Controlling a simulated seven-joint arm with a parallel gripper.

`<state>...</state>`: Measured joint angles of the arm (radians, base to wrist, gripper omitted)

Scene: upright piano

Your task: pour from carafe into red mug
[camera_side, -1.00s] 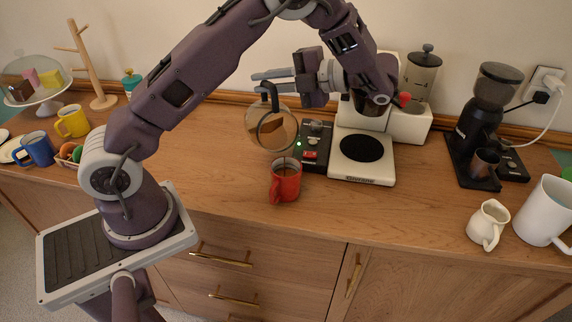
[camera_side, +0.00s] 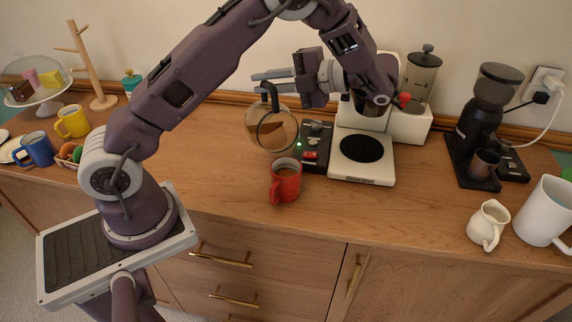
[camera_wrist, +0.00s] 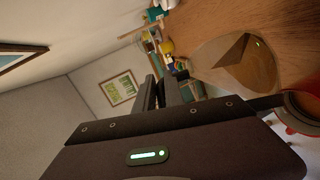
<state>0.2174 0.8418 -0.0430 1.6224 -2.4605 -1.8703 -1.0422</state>
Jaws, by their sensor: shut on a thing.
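The glass carafe (camera_side: 271,134) has a dark handle and holds some brown coffee. It is tilted in the air just above and slightly left of the red mug. My gripper (camera_side: 268,82) is shut on the carafe's handle. The red mug (camera_side: 285,187) stands upright on the counter with brown liquid inside. No stream shows between carafe and mug now. In the wrist view, my fingers (camera_wrist: 161,92) reach past the carafe glass (camera_wrist: 225,72); the red mug (camera_wrist: 290,130) is partly cut off at the right edge. The grip itself is mostly hidden there.
The coffee maker (camera_side: 362,170) stands right of the mug, close by. A grinder (camera_side: 478,125), a small cream pitcher (camera_side: 489,224) and a white mug (camera_side: 545,212) are farther right. Blue (camera_side: 38,149) and yellow (camera_side: 72,122) mugs are at left. The counter left of the red mug is clear.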

